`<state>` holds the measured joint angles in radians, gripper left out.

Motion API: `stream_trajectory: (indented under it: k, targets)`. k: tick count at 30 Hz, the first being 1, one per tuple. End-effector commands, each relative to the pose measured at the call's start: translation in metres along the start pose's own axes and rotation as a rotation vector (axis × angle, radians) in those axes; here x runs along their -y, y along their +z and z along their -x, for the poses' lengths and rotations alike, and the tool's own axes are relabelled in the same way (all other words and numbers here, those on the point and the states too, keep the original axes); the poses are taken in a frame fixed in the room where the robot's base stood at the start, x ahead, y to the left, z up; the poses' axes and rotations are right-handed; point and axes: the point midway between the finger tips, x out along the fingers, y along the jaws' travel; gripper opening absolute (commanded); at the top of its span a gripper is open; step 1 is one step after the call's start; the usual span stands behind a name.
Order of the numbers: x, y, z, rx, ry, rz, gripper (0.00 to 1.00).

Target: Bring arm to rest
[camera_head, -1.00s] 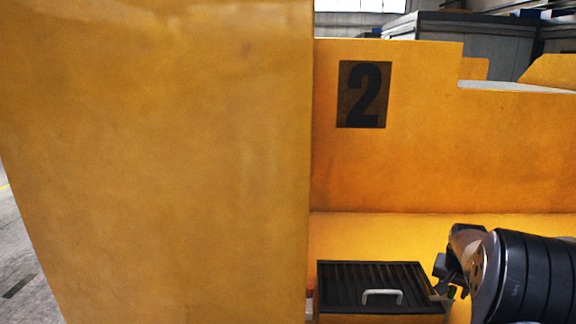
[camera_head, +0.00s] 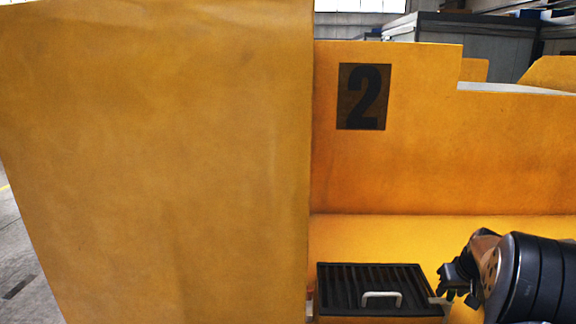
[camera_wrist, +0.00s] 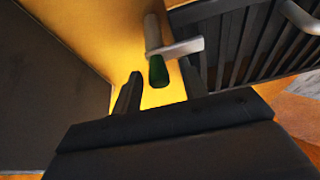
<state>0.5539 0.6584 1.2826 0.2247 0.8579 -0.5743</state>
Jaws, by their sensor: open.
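My gripper (camera_head: 445,284) is at the lower right of the head view, just right of a black slatted box lid with a light handle. In the wrist view my gripper's two dark fingers (camera_wrist: 160,88) stand apart. Beyond them is a grey lever with a dark green tip (camera_wrist: 158,70); I see nothing held, though I cannot tell how near the lever is to the fingers. My arm comes in from the right edge of the head view.
The black slatted lid (camera_head: 345,283) with its handle (camera_head: 381,296) lies close left of my gripper. A yellow wall (camera_head: 430,150) with a black number 2 plate (camera_head: 363,97) stands behind. Grey floor (camera_head: 25,260) shows at far left.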

Motion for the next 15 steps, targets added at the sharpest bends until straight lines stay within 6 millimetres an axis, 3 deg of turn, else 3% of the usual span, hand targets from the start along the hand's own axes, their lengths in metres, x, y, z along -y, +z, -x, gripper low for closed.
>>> stream_trajectory:
  k: [9, 15]
  targets:
    - [-0.001, 0.000, 0.022, -0.002, -0.015, 0.038, 0.41]
    - [-0.001, 0.000, 0.026, -0.001, -0.016, 0.038, 0.41]
